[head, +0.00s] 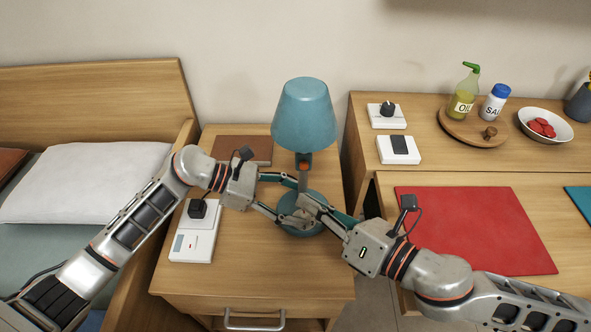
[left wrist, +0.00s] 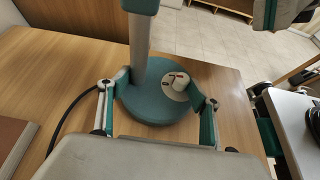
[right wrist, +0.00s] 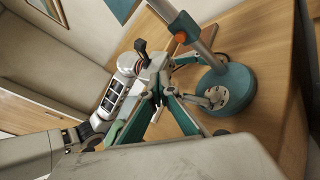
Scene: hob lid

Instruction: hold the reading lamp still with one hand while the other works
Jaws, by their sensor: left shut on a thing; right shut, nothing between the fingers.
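The reading lamp stands upright on the bedside table, with a blue-teal shade (head: 304,115), a grey stem with an orange part, and a round teal base (head: 301,231). My left gripper (head: 293,200) is shut on the lamp's base, one finger on either side of it in the left wrist view (left wrist: 168,95). A pale knob (left wrist: 177,86) on a light disc sits on the base between those fingers. My right gripper (head: 310,204) is shut and empty, just right of the stem above the base. It hides part of the base in the head view; whether it touches is unclear.
On the bedside table (head: 245,290) are a white switch box (head: 192,247) and a brown book (head: 243,149). A bed with a white pillow (head: 85,182) is at left.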

